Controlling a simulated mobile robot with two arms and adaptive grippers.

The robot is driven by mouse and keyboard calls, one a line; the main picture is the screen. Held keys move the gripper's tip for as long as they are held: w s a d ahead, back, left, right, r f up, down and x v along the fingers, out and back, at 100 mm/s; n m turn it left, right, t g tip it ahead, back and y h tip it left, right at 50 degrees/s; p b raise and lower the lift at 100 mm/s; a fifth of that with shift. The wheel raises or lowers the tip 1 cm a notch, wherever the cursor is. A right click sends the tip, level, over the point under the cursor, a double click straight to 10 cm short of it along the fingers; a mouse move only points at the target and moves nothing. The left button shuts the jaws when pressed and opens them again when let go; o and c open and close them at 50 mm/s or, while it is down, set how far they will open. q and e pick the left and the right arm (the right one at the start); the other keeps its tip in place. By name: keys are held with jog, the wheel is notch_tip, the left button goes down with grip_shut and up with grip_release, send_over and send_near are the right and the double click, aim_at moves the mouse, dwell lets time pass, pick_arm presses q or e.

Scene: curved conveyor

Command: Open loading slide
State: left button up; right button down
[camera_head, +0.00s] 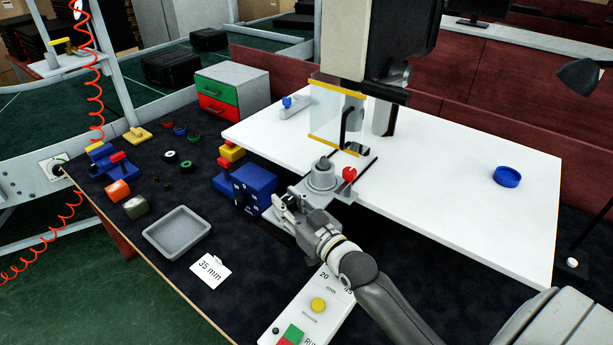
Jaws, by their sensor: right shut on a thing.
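The loading slide (322,182) is a grey metal block with a round grey part on top, at the middle of the head view, at the edge of a white table top. A red ball knob (349,174) stands at its right. Two thin dark rails run from it back under a machine head with a clear guard (337,112) edged in yellow. My right gripper (286,204) reaches in from the lower right and is shut at the near left end of the slide; its fingers hide the exact part held. My left gripper is not in view.
A blue control box (252,185) stands close left of my right gripper. A control panel (311,309) with buttons lies below my right arm. A grey tray (178,232) and a "35 mm" card (211,271) lie at left. A blue ring (507,177) rests on the white top.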

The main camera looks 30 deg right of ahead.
jog(key=s+a+p, duration=0.2)
jog(key=s+a, duration=0.1)
jog(key=a, duration=0.4)
jog(key=shift+a, duration=0.4)
jog(key=shift+s, duration=0.1)
jog(key=c, duration=1.1)
grip_release()
jog(key=s+d, duration=0.1)
jog(key=s, duration=1.1)
jog(key=shift+d, duration=0.35)
